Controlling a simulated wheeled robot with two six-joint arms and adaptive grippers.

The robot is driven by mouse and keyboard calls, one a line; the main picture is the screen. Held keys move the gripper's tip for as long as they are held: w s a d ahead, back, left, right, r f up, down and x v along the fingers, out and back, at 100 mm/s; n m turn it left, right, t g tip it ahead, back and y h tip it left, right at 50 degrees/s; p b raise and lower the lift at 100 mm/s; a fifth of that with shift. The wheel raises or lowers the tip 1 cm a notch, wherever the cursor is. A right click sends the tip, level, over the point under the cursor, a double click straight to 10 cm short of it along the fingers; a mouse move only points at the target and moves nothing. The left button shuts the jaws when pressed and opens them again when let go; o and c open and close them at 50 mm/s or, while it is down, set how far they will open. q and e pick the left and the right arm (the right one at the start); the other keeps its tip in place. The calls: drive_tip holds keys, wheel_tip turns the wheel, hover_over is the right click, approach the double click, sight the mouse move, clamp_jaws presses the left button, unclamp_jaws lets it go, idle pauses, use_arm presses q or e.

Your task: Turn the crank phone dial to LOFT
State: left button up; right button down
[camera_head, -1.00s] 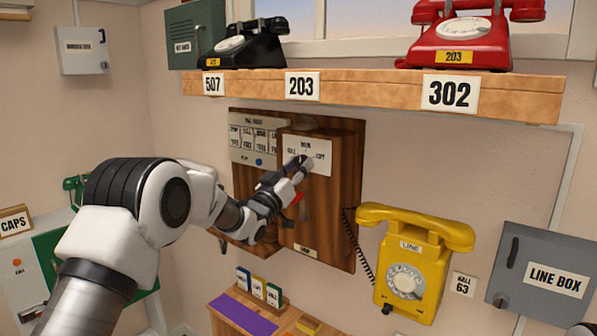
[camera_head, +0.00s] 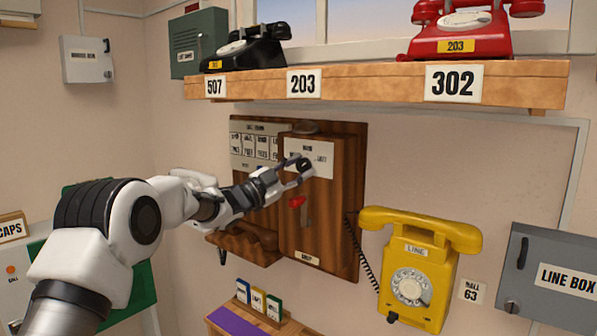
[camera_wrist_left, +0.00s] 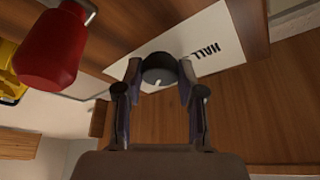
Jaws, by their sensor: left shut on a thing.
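The crank phone (camera_head: 325,225) is a brown wooden box on a wooden wall board. A pale plate (camera_head: 322,150) near its top carries small labels, and HALL reads clearly in the wrist view. A dark round dial knob (camera_wrist_left: 158,70) with a white mark sits on this plate. My left gripper (camera_head: 302,166) is shut on the knob, with one finger on each side. The fingers hide part of it, and I cannot tell which label the mark faces. The red crank grip (camera_head: 297,202) sits below the hand and also shows in the wrist view (camera_wrist_left: 52,48).
A shelf (camera_head: 390,80) above holds a black phone (camera_head: 245,48) and a red phone (camera_head: 470,30). A yellow phone (camera_head: 418,275) hangs to the right, before a grey line box (camera_head: 548,275). A card rack (camera_head: 262,302) stands below.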

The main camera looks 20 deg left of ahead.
use_arm(q)
drive_tip(key=shift+m+g, duration=0.4)
drive_tip(key=shift+m, duration=0.4)
drive_tip(key=o, duration=1.1)
drive_tip(key=shift+o, duration=0.2)
drive_tip(key=v, duration=1.2)
drive_tip(key=shift+w+a, duration=0.1)
